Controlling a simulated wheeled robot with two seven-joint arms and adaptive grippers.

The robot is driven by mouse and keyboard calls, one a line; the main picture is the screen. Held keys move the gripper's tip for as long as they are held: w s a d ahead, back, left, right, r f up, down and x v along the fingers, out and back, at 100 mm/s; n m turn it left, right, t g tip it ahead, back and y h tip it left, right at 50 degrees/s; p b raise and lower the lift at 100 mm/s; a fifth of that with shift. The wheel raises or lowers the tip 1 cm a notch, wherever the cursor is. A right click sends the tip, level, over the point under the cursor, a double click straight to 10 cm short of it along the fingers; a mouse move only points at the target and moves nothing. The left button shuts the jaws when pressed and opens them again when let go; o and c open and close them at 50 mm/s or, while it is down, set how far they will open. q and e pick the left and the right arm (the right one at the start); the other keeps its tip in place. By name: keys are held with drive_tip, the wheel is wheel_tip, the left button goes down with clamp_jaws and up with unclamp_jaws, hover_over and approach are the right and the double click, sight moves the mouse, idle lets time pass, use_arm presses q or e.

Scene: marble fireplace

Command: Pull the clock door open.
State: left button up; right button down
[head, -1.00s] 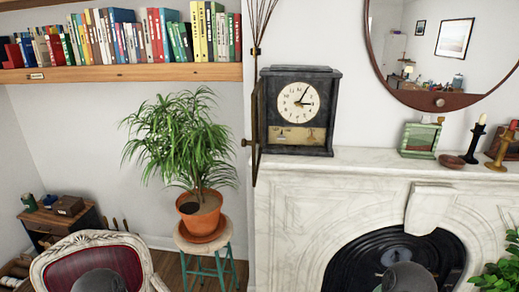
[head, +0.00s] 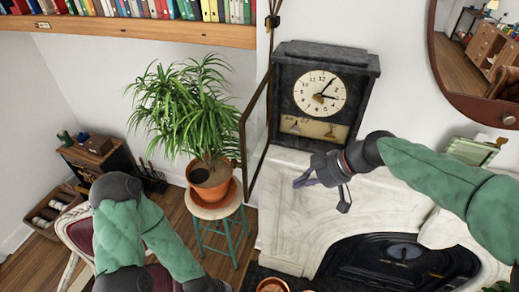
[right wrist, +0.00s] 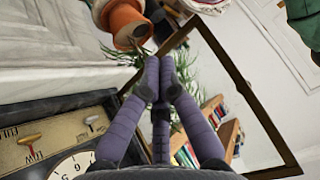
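The black clock (head: 323,95) stands on the mantel with its dial facing me. Its dark-framed glass door (head: 243,150) stands swung out at the clock's left side, and its large frame crosses the right wrist view (right wrist: 262,112). My right gripper (head: 303,181) is in front of the mantel, below the clock and right of the door. In the right wrist view its purple fingers (right wrist: 160,62) come together at the tips with nothing seen between them. The door frame passes behind the tips; touch cannot be told. My left arm is at lower left, its gripper beyond the bottom edge.
A potted plant (head: 210,175) on a stool (head: 217,208) stands left of the door. A shelf of books (head: 150,29) is above it.

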drive_tip(key=s+r+n+y+p, duration=0.1)
drive_tip(key=s+r+n+p, duration=0.2)
drive_tip(key=r, duration=0.9)
drive_tip(key=p, duration=0.3)
approach(246, 173)
wheel_tip(246, 173, down, 4)
drive_tip(key=w+a, duration=0.1)
drive_tip(key=a, duration=0.1)
use_arm(q)
wheel_tip(246, 173, up, 8)
drive_tip(key=shift+f, duration=0.25)
use_arm(e)
drive_tip(key=shift+w+a+f+n, duration=0.1)
drive_tip(key=shift+a+n, duration=0.05)
drive_tip(key=shift+a, duration=0.25)
drive_tip(key=shift+w+a+f+n, duration=0.1)
drive_tip(key=shift+a+f+n, duration=0.05)
drive_tip(key=shift+a, duration=0.25)
use_arm(q)
drive_tip(key=shift+s+f, duration=0.1)
use_arm(e)
drive_tip(key=shift+a, duration=0.1)
